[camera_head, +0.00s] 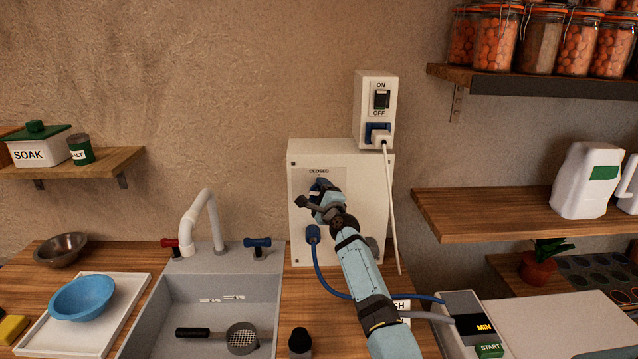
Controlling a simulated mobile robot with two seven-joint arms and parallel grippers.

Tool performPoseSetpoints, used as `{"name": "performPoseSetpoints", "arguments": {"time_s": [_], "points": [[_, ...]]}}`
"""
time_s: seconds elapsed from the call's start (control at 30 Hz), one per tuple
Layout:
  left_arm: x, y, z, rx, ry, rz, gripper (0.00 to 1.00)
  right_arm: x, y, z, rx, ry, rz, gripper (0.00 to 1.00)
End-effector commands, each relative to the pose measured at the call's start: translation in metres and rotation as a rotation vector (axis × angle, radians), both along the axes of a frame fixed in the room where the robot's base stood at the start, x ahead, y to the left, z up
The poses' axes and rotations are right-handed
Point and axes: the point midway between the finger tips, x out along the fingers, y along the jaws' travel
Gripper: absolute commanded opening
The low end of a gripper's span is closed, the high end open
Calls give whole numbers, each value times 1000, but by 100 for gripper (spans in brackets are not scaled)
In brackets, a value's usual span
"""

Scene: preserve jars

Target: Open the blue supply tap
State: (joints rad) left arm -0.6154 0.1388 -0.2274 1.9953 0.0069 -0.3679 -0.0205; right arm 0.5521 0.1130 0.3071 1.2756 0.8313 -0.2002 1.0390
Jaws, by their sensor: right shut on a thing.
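The blue supply tap (318,184) is on the front of a white wall box (365,170), under a label reading CLOSED. Only a little of its dark blue handle shows; my right gripper (321,191) covers the rest. My right gripper is shut on the handle, with the arm reaching up from the lower right. The handle's exact angle is hard to tell. A blue hose (318,265) runs from a blue fitting (312,234) below the tap, down and right behind my arm. My left gripper is out of view.
A switch box (362,105) with a plug and white cable (391,200) is above right. The sink (205,290) has a white faucet (202,215) and red and blue handles. A MIN/START appliance (463,305) stands lower right. Shelves flank the box.

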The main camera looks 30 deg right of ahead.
Motion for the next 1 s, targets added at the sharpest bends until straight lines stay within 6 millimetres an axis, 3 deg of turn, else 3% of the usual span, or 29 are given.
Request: {"name": "performPoseSetpoints", "arguments": {"time_s": [0.03, 0.4, 1.0], "points": [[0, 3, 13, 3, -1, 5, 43, 0, -1, 7, -40, 24, -2, 41], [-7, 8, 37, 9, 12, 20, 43, 0, -1, 4, -338, 206, -1, 41], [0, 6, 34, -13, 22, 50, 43, 0, -1, 1, -824, 502, -3, 41]]}}
